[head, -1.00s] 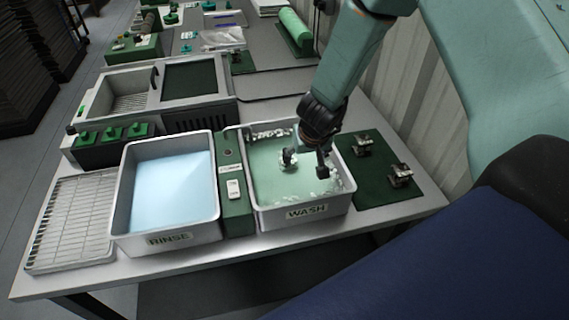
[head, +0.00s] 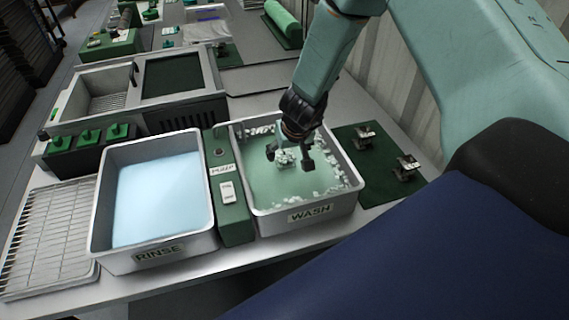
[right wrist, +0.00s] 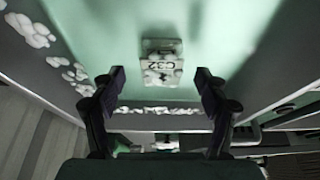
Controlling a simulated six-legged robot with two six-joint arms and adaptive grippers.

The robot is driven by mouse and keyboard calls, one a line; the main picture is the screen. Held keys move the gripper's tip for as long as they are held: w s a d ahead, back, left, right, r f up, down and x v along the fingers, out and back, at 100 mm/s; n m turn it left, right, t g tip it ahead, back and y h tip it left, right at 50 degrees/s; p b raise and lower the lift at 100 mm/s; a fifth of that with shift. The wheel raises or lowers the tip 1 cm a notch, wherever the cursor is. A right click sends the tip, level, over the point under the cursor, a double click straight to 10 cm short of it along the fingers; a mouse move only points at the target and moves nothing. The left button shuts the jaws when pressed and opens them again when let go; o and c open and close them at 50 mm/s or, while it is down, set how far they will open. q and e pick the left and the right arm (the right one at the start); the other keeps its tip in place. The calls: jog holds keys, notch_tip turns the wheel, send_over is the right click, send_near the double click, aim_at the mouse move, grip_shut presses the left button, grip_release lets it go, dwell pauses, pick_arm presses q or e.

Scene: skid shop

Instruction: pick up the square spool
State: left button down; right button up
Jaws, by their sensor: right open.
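A small square-faced pale metal piece, which I take for the square spool, sits in the green liquid of the tub labelled WASH (head: 310,212). The spool (right wrist: 162,64) shows in the right wrist view with dark lettering and white foam on its face. In the head view the spool (head: 287,157) is partly hidden by my gripper. My right gripper (head: 289,159) is open over the tub, its fingers spread above the spool. In the right wrist view the gripper (right wrist: 160,90) has nothing between its fingertips, and the spool is beyond them, roughly centred. My left gripper is not in view.
The RINSE tub (head: 158,254) of pale blue liquid stands left, past a green switch box (head: 233,214). Two metal pieces (head: 364,137) (head: 406,168) sit on a green mat (head: 385,190) at right. A wire rack (head: 45,240) is far left. WASH tub walls surround the gripper.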

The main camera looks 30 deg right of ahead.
aim_at(286, 156)
jog(key=b+x, duration=0.1)
jog(key=x, duration=0.3)
jog(key=shift+w+f, duration=0.1)
jog(key=shift+w, duration=0.1)
jog(key=shift+a+f, duration=0.1)
jog(key=shift+f, duration=0.05)
jog(key=shift+w, duration=0.1)
jog(key=c, duration=1.4)
jog(key=shift+c, duration=0.3)
